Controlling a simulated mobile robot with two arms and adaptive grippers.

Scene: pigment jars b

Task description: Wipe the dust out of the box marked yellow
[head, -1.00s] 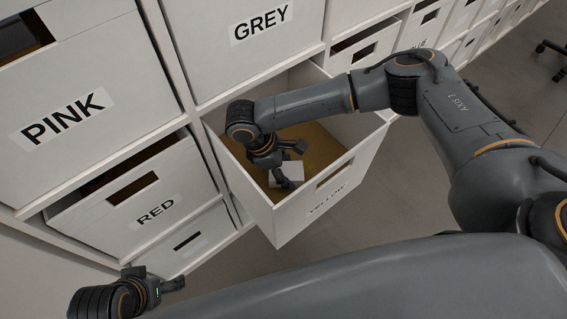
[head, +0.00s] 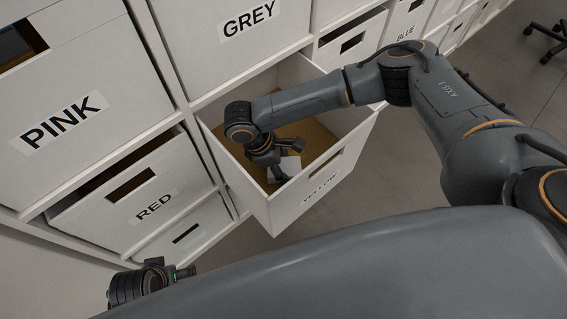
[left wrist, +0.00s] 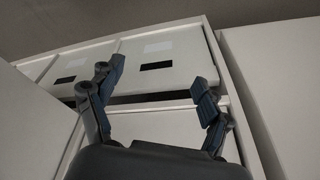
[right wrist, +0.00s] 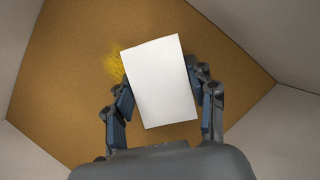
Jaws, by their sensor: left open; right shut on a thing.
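The box marked yellow (head: 335,180) is pulled out of the shelf, open at the top, with white walls and a brown floor. My right gripper (head: 282,163) reaches down inside it. It is shut on a white block-like wiper (right wrist: 160,82), which also shows in the head view (head: 284,168). In the right wrist view a patch of yellow dust (right wrist: 113,67) lies on the brown floor (right wrist: 60,60), just left of the wiper and partly hidden by it and a finger. My left gripper (left wrist: 155,100) is open and empty, outside the box, low at the left in the head view (head: 188,271).
Boxes marked pink (head: 75,110), red (head: 140,195), grey (head: 235,40) and blue (head: 405,35) sit in the shelf around the yellow box. Bare floor (head: 430,190) lies right of it. An office chair (head: 548,38) stands far right.

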